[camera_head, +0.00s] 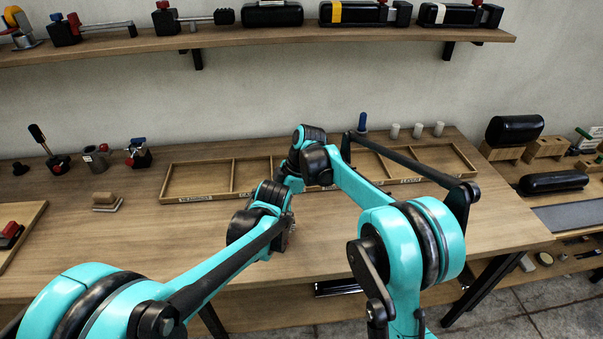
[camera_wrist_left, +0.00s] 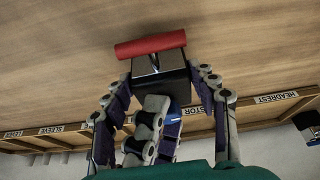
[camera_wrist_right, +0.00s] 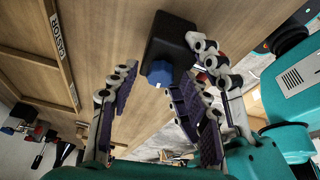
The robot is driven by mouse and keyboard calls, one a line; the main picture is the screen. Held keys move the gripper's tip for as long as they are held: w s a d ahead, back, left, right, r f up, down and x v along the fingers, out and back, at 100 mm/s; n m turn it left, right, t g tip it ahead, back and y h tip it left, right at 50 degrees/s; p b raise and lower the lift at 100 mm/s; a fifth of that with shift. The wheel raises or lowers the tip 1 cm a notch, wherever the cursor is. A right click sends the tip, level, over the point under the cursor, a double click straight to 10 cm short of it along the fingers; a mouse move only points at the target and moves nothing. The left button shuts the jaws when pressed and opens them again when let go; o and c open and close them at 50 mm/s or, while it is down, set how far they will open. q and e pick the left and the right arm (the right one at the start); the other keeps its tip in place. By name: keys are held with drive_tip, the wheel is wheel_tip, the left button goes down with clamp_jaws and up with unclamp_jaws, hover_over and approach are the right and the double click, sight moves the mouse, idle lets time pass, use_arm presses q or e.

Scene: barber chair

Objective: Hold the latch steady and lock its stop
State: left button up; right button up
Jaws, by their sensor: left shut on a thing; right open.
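The latch is a black block (camera_wrist_left: 160,75) with a red bar handle (camera_wrist_left: 150,44) across its far end in the left wrist view. My left gripper (camera_wrist_left: 158,88) is shut on the block, with fingers at both sides. A blue stop knob shows partly behind a finger there. In the right wrist view the black block (camera_wrist_right: 170,38) carries the blue faceted stop (camera_wrist_right: 160,73) on its near end. My right gripper (camera_wrist_right: 160,90) is open, its fingers spread either side of the stop. In the head view my arms hide both grippers and the latch.
A labelled, divided wooden tray (camera_head: 200,181) lies along the back of the bench (camera_head: 130,240), behind my arms. Small tools stand at the back left. A shelf (camera_head: 250,37) with other parts hangs above. The bench's left middle is mostly clear.

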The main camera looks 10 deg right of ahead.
drive_tip(key=n+g, duration=0.1)
drive_tip(key=n, duration=0.2)
drive_tip(key=shift+w, duration=0.2)
drive_tip(key=n, duration=0.2)
drive_tip(key=n+g+h, duration=0.1)
drive_tip(key=shift+w+a+n+g, duration=0.1)
drive_tip(key=shift+n+g, duration=0.2)
drive_tip(key=shift+n, duration=0.1)
drive_tip(key=v, duration=1.2)
drive_tip(key=s+d+r+m+t, duration=0.2)
drive_tip(key=s+d+r+m, duration=0.1)
drive_tip(key=s+m, duration=0.2)
drive_tip(key=shift+s+d+r+m+t+h, duration=0.25)
drive_tip(key=shift+d+r+m+t+h, duration=0.15)
drive_tip(key=shift+m, duration=0.6)
use_arm(q)
drive_tip(key=o, duration=1.6)
drive_tip(key=shift+o, duration=0.2)
